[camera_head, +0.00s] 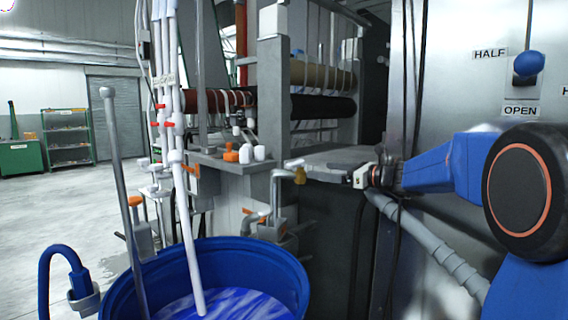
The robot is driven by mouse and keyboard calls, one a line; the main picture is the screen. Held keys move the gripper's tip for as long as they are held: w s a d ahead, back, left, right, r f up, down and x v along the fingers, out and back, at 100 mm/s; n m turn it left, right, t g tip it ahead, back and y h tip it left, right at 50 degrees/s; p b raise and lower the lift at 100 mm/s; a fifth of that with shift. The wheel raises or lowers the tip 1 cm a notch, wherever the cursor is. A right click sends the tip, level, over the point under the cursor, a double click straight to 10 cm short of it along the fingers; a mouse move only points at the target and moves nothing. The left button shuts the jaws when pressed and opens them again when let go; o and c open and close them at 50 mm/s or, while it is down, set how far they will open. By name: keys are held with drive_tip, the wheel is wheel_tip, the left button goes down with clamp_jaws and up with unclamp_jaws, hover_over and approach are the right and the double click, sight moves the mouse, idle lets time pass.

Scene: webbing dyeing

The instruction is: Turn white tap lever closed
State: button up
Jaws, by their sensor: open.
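A small tap with a white lever (293,163) and a brass-coloured body (300,177) sits at the end of a bent grey pipe (277,190), right of the picture's middle. The lever looks roughly level, but it is small and its exact angle is hard to tell. My gripper (352,180) is open, to the right of the tap at about the same height in the picture. A visible gap separates them, and the jaws look empty. My blue arm reaches in from the right.
A blue barrel (285,262) with blue and white liquid stands below, with a metal rod (121,180) and white pipe (187,240) in it. White and orange knobs (231,156) sit on the machine's ledge. A steel cabinet (455,80) stands right.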

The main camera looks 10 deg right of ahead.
sight(296, 164)
drive_tip(key=shift+m+t, duration=0.3)
drive_tip(key=shift+m, duration=0.1)
drive_tip(key=x, duration=1.1)
drive_tip(key=w+d+x, duration=0.1)
drive_tip(key=x, duration=0.5)
drive_tip(key=shift+w+a+r, duration=0.1)
drive_tip(key=shift+w+r, duration=0.15)
drive_tip(key=shift+r, duration=0.1)
drive_tip(key=c, duration=1.4)
drive_tip(key=shift+s+n+g+y, duration=0.4)
drive_tip(key=shift+n+g+y, duration=0.4)
drive_tip(key=shift+g, duration=0.15)
drive_tip(key=shift+s+n+g+y, duration=0.35)
drive_tip(key=shift+n+g+y, duration=0.45)
drive_tip(key=shift+g, duration=0.15)
drive_tip(key=o, duration=1.4)
drive_tip(key=shift+a, duration=0.1)
